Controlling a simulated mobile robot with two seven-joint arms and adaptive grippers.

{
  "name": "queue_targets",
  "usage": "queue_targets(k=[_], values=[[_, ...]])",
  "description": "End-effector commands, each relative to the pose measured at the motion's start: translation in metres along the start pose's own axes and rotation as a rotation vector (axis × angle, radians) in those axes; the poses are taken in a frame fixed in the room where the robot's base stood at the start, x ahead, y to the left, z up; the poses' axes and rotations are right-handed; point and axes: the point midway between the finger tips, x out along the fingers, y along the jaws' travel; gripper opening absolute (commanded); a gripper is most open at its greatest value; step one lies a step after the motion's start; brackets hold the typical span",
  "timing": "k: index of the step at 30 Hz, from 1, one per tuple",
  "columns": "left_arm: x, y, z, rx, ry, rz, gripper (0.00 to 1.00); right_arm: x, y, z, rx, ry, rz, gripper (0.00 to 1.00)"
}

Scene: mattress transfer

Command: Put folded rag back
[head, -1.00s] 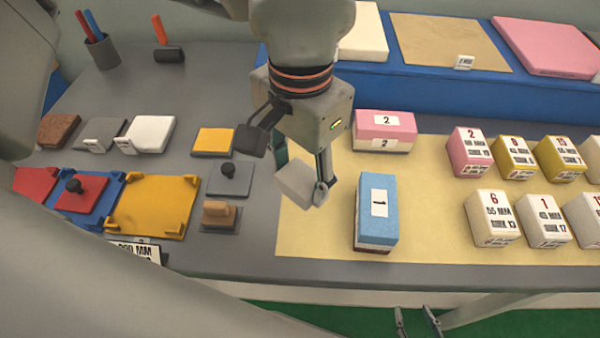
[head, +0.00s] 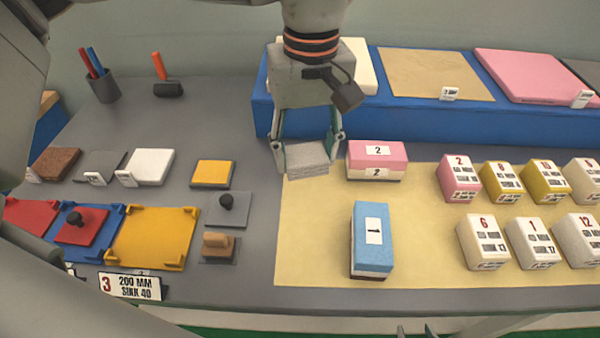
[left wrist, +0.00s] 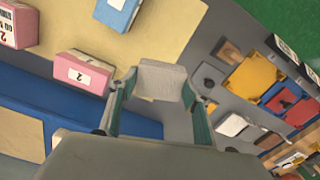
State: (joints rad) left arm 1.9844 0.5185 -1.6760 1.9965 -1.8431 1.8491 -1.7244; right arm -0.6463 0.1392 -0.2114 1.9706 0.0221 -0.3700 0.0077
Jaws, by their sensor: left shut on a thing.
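The folded rag (head: 307,162) is a small light grey block-like cloth in the head view. My left gripper (head: 308,147) is shut on it, one finger at each side. The rag also shows between the fingers in the left wrist view (left wrist: 160,80). It is by the left edge of the beige mat (head: 310,245), in front of the blue raised block (head: 420,115); I cannot tell whether it touches the surface. Only the fingertips of my right gripper (head: 416,331) show at the bottom edge of the head view, apart and with nothing visible between them.
A pink block (head: 377,152) stands right of the rag and a blue block (head: 372,238) stands nearer the front. A yellow pad (head: 213,173), a grey plate with a black knob (head: 229,209) and a wooden-handled block (head: 217,244) lie left. Grey table is bare behind the yellow pad.

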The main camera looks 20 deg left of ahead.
Motion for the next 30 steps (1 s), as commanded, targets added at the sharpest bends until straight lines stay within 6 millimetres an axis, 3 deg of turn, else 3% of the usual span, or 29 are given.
queue_targets(k=[18,24,30], values=[[-0.056,0.015,-0.077,-1.022,-0.022,0.000,0.17,-0.008,0.005,-0.022,-0.003,0.018,0.005,0.40],[-0.067,0.015,-0.092,-1.232,-0.030,-0.004,0.17,-0.009,0.005,-0.025,-0.003,0.021,0.006,0.40],[-0.062,0.015,-0.097,-1.306,-0.034,-0.007,0.17,-0.009,0.005,-0.025,-0.003,0.020,0.006,0.40]])
